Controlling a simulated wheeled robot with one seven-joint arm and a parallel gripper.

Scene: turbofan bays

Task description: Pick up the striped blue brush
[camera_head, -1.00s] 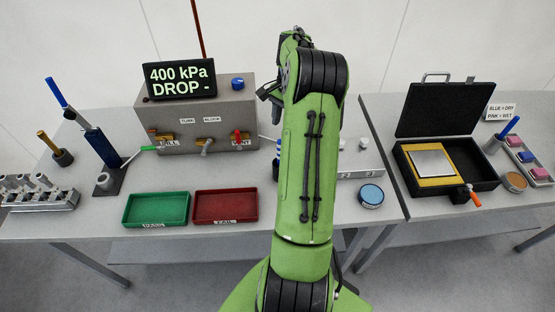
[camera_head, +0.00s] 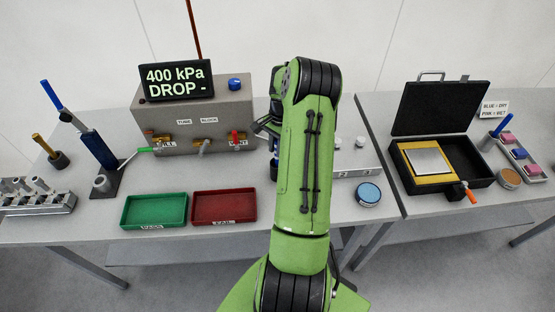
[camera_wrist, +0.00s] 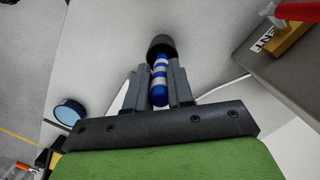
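The striped blue brush (camera_wrist: 160,82) shows in the wrist view with blue and white bands on its handle. Its far end meets a dark round holder (camera_wrist: 160,45). My gripper (camera_wrist: 160,88) has one finger on each side of the handle. The fingers look open around it, with only narrow gaps. In the head view my green arm hides most of the brush, and a bit of dark blue (camera_head: 273,168) shows at the arm's left edge.
A grey test box (camera_head: 195,120) with a display stands behind a green tray (camera_head: 155,224) and a red tray (camera_head: 224,222). A blue round tin (camera_head: 368,194) lies right of my arm. An open black case (camera_head: 470,178) is on the right table. A thin pale line passes near the fingers.

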